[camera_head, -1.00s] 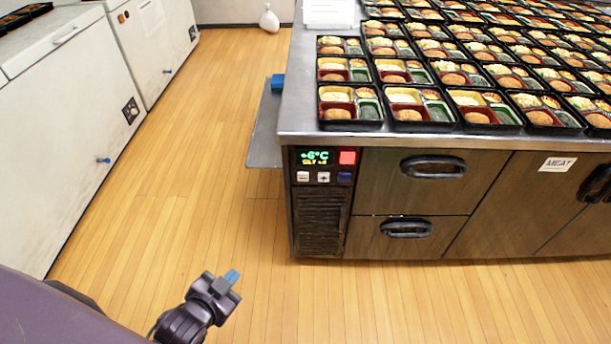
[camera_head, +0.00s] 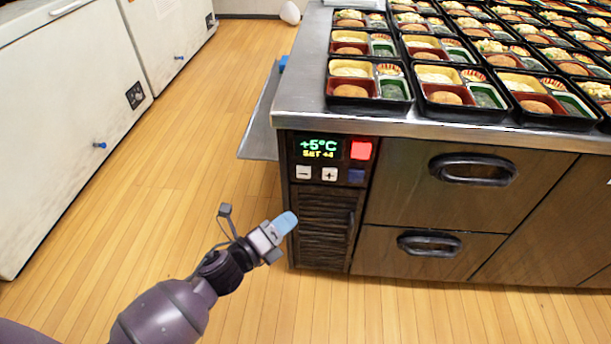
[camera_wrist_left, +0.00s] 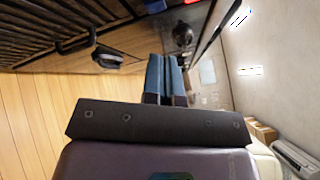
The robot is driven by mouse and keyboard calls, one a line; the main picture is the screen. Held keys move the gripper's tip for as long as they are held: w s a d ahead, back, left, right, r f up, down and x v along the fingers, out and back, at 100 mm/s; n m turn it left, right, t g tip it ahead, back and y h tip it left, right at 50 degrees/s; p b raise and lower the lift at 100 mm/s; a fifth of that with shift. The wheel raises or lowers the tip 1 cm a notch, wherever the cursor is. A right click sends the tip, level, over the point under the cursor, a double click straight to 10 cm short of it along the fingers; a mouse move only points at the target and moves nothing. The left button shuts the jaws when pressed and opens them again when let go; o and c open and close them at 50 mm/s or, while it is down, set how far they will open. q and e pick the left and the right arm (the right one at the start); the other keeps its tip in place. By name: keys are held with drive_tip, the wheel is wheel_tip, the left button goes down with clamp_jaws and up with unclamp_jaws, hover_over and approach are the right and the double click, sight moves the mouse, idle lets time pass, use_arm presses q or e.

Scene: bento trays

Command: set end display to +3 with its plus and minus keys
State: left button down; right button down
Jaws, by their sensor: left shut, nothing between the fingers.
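The end display (camera_head: 319,149) is on the dark panel at the counter's left end. It reads +5°C in green, with a smaller yellow line that looks like SET +4. Below it are a white minus key (camera_head: 304,173) and, to its right, a white plus key (camera_head: 329,174). My left gripper (camera_head: 284,223) is shut and empty, its blue fingertips below and left of the keys, apart from the panel. In the left wrist view the closed fingers (camera_wrist_left: 165,75) point toward the counter front. My right gripper is not in view.
A red key (camera_head: 361,149) and a dark blue key (camera_head: 356,176) sit right of the display and plus key. Bento trays (camera_head: 368,88) cover the steel countertop (camera_head: 300,95). A side shelf (camera_head: 262,125) juts out left. White chest units (camera_head: 60,130) line the left wall; the floor between is clear.

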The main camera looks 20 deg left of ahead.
sight(304, 172)
use_arm(q)
drive_tip(key=w+m+h, duration=0.1)
drive_tip(key=m, duration=0.1)
drive_tip(key=w+d+f+m+b, duration=0.1)
drive_tip(key=shift+w+d+m+h, duration=0.2)
drive_tip(key=shift+m+h, duration=0.2)
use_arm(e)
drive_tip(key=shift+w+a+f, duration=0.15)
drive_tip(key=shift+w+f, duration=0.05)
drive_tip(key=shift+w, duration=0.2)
use_arm(q)
drive_tip(key=shift+w, duration=0.1)
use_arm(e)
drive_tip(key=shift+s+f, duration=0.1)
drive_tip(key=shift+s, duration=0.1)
use_arm(q)
drive_tip(key=w+a+b, duration=0.1)
drive_tip(key=w+a, duration=0.1)
drive_tip(key=w, duration=0.6)
drive_tip(key=shift+a, duration=0.3)
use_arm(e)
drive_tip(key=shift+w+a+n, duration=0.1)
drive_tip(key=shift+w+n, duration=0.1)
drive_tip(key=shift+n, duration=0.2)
use_arm(q)
drive_tip(key=shift+w, duration=0.1)
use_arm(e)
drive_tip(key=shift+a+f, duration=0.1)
